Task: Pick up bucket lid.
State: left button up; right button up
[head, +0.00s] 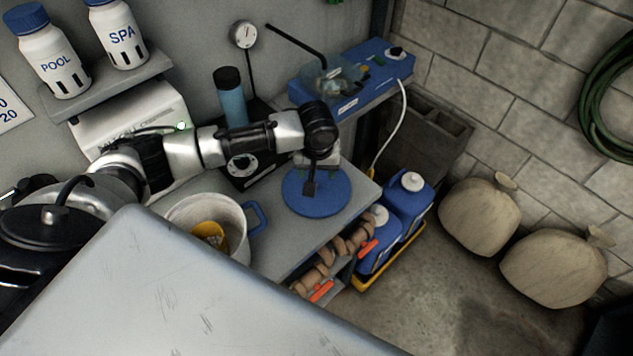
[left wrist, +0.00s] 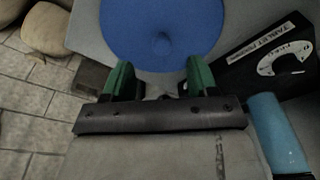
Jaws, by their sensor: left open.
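The bucket lid (head: 331,203), a round blue disc, lies flat on the grey bench, to the right of the white bucket (head: 236,222). My left gripper (head: 312,176) is over the lid's back part, pointing down, and covers some of it in the head view. Whether the fingertips touch the lid cannot be told. My right gripper is not in view.
A yellow scoop (head: 209,232) sits in the bucket. A black dial box (left wrist: 275,65) and a light-blue cylinder (left wrist: 275,130) stand close behind the lid. Blue jugs (head: 408,200) stand below the bench, right of its edge. Two sacks (head: 480,217) lie by the wall.

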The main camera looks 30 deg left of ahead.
aim_at(316, 180)
pick_arm(q)
jog(key=shift+f, duration=0.4)
jog(key=f, duration=0.1)
jog(key=w+f+p, duration=0.1)
jog(key=f, duration=0.1)
jog(key=a+f, duration=0.1)
jog(key=shift+w+f, duration=0.15)
jog(key=shift+w, duration=0.05)
jog(key=shift+f+p, duration=0.3)
jog(key=shift+f, duration=0.35)
jog(key=shift+w, duration=0.1)
jog(key=shift+c, duration=0.7)
jog(key=c, duration=0.7)
jog(key=shift+c, duration=0.8)
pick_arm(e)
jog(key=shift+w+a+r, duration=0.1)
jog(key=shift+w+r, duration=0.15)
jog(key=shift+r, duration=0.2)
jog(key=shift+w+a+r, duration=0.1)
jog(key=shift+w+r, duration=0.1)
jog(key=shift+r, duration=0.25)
